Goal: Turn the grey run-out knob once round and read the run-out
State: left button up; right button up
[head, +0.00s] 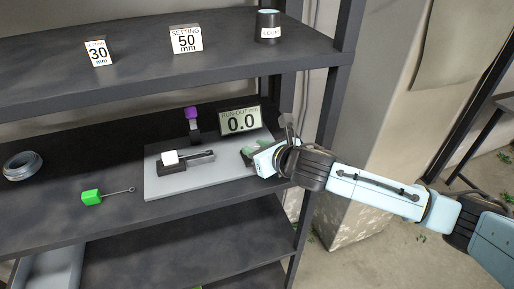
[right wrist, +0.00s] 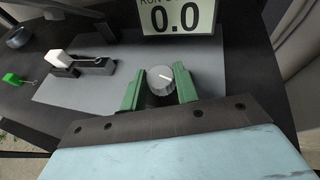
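The grey run-out knob (right wrist: 160,79) is round with a white pointer line, which points right and slightly down in the right wrist view. My right gripper (right wrist: 159,84) has its green fingers apart, one on each side of the knob; a narrow gap seems to show at its left, and contact at the right is unclear. In the head view my right gripper (head: 254,152) is at the right end of the grey plate (head: 215,183) and hides the knob. The run-out display (head: 240,121) reads 0.0; it also shows in the right wrist view (right wrist: 177,18). My left gripper is out of view.
On the plate are a white-topped block with a dark bar (head: 186,160) and a purple-topped post (head: 192,115). A green block with a thin rod (head: 91,197) and a grey ring (head: 22,166) lie left. The upper shelf (head: 140,72) holds setting blocks and a cup.

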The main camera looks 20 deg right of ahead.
jog(key=shift+c, duration=0.9)
jog(key=shift+m+h, duration=0.3)
jog(key=shift+h, duration=0.1)
jog(key=m+h, duration=0.4)
jog(key=h, duration=0.1)
jog(key=shift+a+m+t, duration=0.3)
jog(key=shift+a, duration=0.1)
jog(key=m+h, duration=0.1)
jog(key=h, duration=0.1)
jog(key=m+g+h, duration=0.1)
jog(key=m+h, duration=0.1)
jog(key=shift+a+m, duration=0.2)
jog(key=shift+m, duration=0.1)
jog(key=m+g+h, duration=0.1)
jog(key=h, duration=0.1)
jog(key=m+g+h, duration=0.1)
jog(key=m, duration=0.1)
jog(key=shift+w+a+m+g+h, duration=0.2)
jog(key=shift+m+g+h, duration=0.1)
jog(key=shift+h, duration=0.1)
jog(key=m+g+h, duration=0.1)
jog(key=m+g, duration=0.1)
jog(key=m+g+h, duration=0.2)
jog(key=shift+w+a, duration=0.15)
jog(key=shift+w+m+g+h, duration=0.2)
jog(key=shift+m+g+h, duration=0.3)
jog(key=shift+m+g, duration=1.1)
jog(key=shift+m+g, duration=0.4)
jog(key=shift+g, duration=0.1)
